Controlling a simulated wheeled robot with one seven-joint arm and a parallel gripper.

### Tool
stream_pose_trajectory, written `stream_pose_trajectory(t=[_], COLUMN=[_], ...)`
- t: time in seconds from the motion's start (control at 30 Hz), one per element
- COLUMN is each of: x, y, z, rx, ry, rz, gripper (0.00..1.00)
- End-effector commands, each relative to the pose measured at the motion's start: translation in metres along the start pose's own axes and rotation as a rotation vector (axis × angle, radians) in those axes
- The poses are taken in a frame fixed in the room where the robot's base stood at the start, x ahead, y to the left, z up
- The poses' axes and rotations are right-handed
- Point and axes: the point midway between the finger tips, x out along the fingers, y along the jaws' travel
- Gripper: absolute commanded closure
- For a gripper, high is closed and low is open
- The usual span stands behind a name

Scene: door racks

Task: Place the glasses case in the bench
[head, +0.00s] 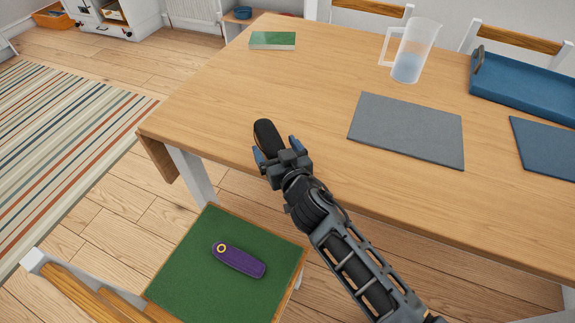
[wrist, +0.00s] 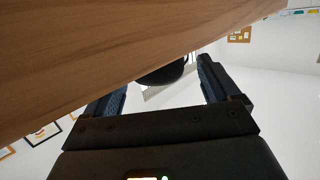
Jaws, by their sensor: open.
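A black, rounded, elongated object (head: 266,134), which looks like the glasses case, is at the near edge of the wooden table. Part of it also shows between the fingers in the wrist view (wrist: 163,75). My gripper (head: 277,148) is open, with its blue-tipped fingers on either side of the near end of this object; contact cannot be told. A seat with a green top (head: 190,275), which may be the bench, stands below the table's near edge. A purple elongated object with a yellow ring (head: 240,260) lies on it.
The wooden table (head: 210,110) holds a green book (head: 272,40), a clear jug (head: 412,52), a grey mat (head: 405,130), a blue mat (head: 550,150) and a blue tray (head: 525,88). Its edge cuts across the wrist view. The green seat has free room around the purple object.

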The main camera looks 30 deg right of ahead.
Motion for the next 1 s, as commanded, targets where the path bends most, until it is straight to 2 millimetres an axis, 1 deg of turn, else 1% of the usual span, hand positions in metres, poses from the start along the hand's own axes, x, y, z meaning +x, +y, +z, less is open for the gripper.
stream_pose_trajectory(t=[0.03, 0.2, 0.4, 0.6, 0.87, 0.97, 1.0], x=[-0.011, -0.046, -0.076, -0.089, -0.091, -0.099, -0.107], y=[0.000, 0.001, 0.001, 0.000, 0.000, 0.001, 0.002], z=[0.003, 0.003, 0.002, 0.001, 0.001, 0.005, 0.009], rx=[-0.001, 0.000, -0.001, 0.000, 0.000, -0.002, -0.004], ry=[-0.001, -0.002, 0.000, -0.001, -0.001, -0.008, -0.015], rz=[-0.001, 0.000, 0.001, 0.000, 0.000, -0.008, -0.015], gripper=[0.11, 0.11, 0.11, 0.11, 0.11, 0.11, 0.11])
